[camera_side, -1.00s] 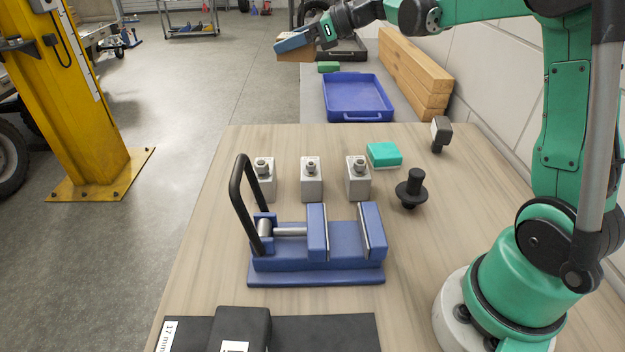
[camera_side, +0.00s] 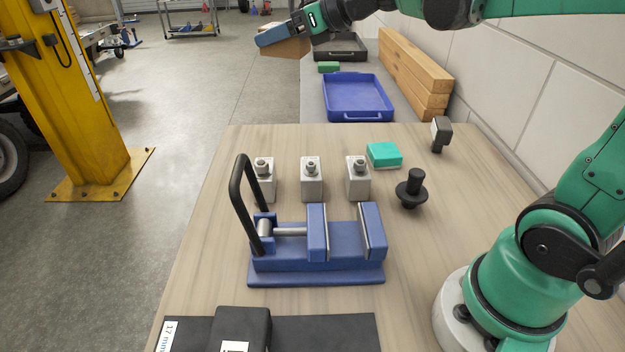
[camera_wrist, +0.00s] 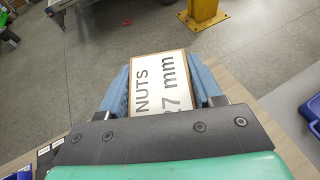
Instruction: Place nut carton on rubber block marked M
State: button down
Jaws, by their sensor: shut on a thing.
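The nut carton (camera_side: 287,48) is a brown box held high at the top of the side view. In the wrist view its white label (camera_wrist: 160,88) reads "NUTS" and a size ending in "7 mm". My gripper (camera_side: 276,38) is shut on it, a blue finger on each side (camera_wrist: 163,92). A black block (camera_side: 240,324) with a white label sits at the bottom edge of the side view, partly cut off. Its letter cannot be read, so I cannot tell if it is the block marked M. The carton is far from it.
A dark mat (camera_side: 325,335) labelled "17 mm" lies beneath the black block. A blue vise (camera_side: 320,268) with a tall black handle stands behind it. Several grey blocks with fittings, a green box (camera_side: 384,154) and a black knob (camera_side: 411,190) stand farther back. A blue tray (camera_side: 357,98) lies beyond.

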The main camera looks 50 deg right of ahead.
jog(key=w+d+f+n+g+y, duration=0.1)
jog(key=w+d+f+n+y, duration=0.15)
jog(key=w+d, duration=0.2)
jog(key=n+g+y, duration=0.1)
jog(key=n+g, duration=0.1)
send_over(308, 152)
notch_tip(308, 152, down, 4)
jog(key=shift+a+r+m, duration=0.1)
jog(key=shift+m, duration=0.15)
notch_tip(308, 152, down, 20)
jog(key=shift+r, duration=0.2)
jog(key=shift+f, duration=0.1)
jog(key=shift+c, duration=0.7)
grip_release()
jog(key=shift+f, duration=0.1)
